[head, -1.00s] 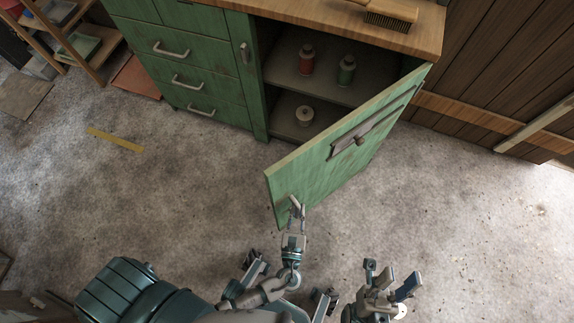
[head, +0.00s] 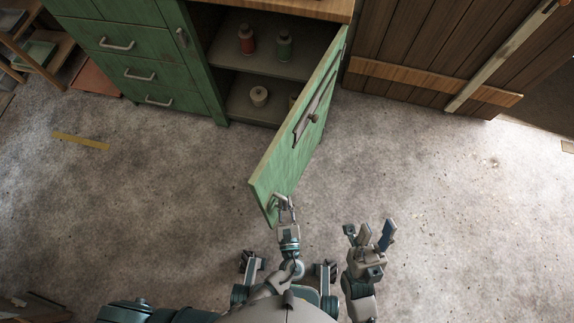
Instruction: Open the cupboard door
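The green cupboard door (head: 300,150) stands well open, hinged at the right side of the cupboard (head: 165,50), its free edge pointing toward me. A dark bar with a round knob (head: 312,118) is on its visible face. A metal handle (head: 274,204) sits low near the free edge. My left gripper (head: 284,203) is at this handle, its fingers close together around it; the contact is small in view. My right gripper (head: 376,237) is apart from the door, to its right, with fingers spread and empty.
Inside the cupboard are a red bottle (head: 247,40), a green bottle (head: 284,46) and a pale round item (head: 259,96). A yellow strip (head: 81,141) lies on the floor.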

